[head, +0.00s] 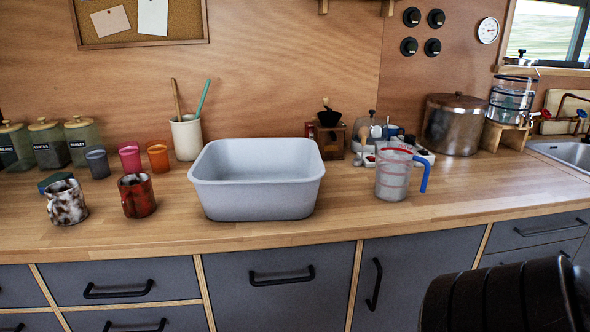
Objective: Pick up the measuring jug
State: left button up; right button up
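The measuring jug (392,182) stands upright on the wooden counter (350,215), right of the grey basin. It is clear with a red rim marking, and its blue handle (425,176) points to the right. A black ribbed part of my own arm shows at the bottom right, in front of the drawers and below the jug. No gripper fingers show in the head view. Nothing touches the jug from my side.
A grey basin (257,198) stands left of the jug. Behind the jug are a tray of small items (420,153) and a large steel pot (454,125). Two mugs (137,196) (67,203) stand at the left. The counter right of the jug is clear up to the sink (566,152).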

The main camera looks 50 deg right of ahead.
aim_at(395, 160)
jog(key=u, duration=0.3)
jog(key=k, duration=0.85)
jog(key=z, duration=0.3)
